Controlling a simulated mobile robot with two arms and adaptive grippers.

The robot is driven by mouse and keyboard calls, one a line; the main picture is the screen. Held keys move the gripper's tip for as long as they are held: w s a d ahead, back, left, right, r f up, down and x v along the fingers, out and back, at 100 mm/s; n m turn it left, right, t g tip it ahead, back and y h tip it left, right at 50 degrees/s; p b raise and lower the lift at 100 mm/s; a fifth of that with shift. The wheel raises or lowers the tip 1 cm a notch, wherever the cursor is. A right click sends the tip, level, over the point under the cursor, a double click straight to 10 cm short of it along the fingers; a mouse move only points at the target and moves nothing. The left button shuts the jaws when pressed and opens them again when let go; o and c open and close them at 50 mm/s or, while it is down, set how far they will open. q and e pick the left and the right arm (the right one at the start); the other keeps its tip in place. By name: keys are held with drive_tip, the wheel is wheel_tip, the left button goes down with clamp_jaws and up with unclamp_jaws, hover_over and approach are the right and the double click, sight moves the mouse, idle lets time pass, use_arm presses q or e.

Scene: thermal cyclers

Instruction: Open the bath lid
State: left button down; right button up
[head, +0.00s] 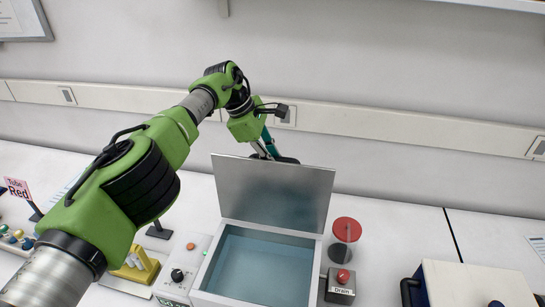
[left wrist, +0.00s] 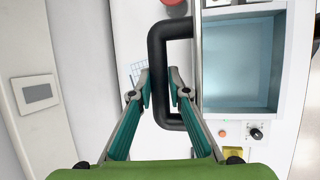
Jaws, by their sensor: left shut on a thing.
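The bath is a pale box with an open basin holding bluish water (head: 262,265); it also shows in the left wrist view (left wrist: 240,65). Its grey metal lid (head: 275,190) stands roughly upright at the back edge, tilted slightly back, with the basin uncovered. In the left wrist view the lid (left wrist: 197,50) is nearly edge-on, with a black handle (left wrist: 157,45) on its outer face. My left gripper (left wrist: 160,80) has its fingers shut on the handle's bar. In the head view the left gripper (head: 265,147) is behind the lid, its fingertips mostly hidden. My right gripper is not in view.
A drain box with a red button (head: 343,276) and a red-topped round container (head: 346,231) stand right of the bath. A control panel (head: 181,273) and yellow rack (head: 137,265) are left of it. The wall is behind.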

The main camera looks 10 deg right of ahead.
use_arm(q)
drive_tip(key=shift+s+f, duration=0.15)
drive_tip(key=shift+f, duration=0.15)
drive_tip(key=c, duration=2)
unclamp_jaws()
drive_tip(key=shift+o, duration=0.5)
drive_tip(key=shift+w+d, duration=0.1)
drive_tip(key=shift+w, duration=0.15)
drive_tip(key=shift+r, duration=0.15)
drive_tip(key=v, duration=1.1)
drive_tip(key=shift+r, duration=0.25)
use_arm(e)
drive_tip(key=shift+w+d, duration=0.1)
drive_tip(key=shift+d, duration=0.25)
use_arm(q)
drive_tip(key=shift+a, duration=0.25)
